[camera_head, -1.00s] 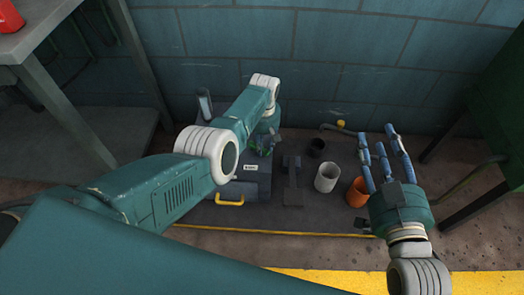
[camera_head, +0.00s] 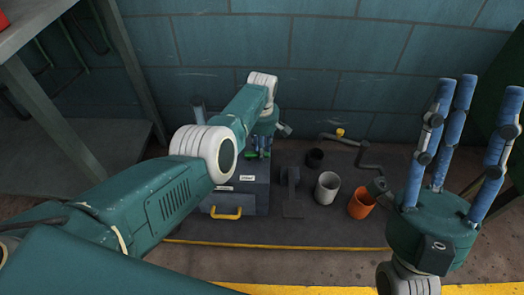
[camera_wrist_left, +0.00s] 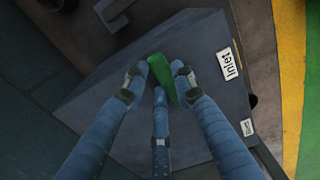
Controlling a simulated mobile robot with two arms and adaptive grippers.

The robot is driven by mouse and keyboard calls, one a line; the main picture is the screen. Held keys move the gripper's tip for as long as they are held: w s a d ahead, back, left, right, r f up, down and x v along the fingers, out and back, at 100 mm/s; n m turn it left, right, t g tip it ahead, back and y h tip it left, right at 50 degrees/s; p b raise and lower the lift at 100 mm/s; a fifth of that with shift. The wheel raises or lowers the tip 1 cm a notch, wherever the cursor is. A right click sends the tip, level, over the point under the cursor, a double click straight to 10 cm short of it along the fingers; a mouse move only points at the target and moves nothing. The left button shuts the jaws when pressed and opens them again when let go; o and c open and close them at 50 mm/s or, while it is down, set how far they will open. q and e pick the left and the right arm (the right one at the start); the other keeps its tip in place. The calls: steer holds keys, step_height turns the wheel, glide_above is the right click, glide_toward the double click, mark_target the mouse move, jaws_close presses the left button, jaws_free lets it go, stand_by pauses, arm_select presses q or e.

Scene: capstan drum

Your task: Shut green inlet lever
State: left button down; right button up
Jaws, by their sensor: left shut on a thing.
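The green inlet lever (camera_wrist_left: 161,72) shows in the left wrist view, on top of a dark grey box (camera_wrist_left: 100,90) beside a white label reading "Inlet" (camera_wrist_left: 229,64). My left gripper (camera_wrist_left: 160,82) has its blue fingers closed around the green lever. In the head view my left gripper (camera_head: 262,142) is over the back of the box with the yellow handle, and my arm hides part of it. A little green (camera_head: 250,154) shows between the fingers. My right gripper (camera_head: 455,150) has its fingers spread and empty, pointing up at the right.
A yellow handle (camera_head: 227,213) is on the box front. A pipe with a yellow knob (camera_head: 340,132) lies behind. A metal table (camera_head: 60,110) stands left.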

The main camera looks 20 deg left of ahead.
stand_by(0.3)
arm_select(q)
steer(key=c, duration=1.4)
jaws_free()
step_height(320, 180, up, 12)
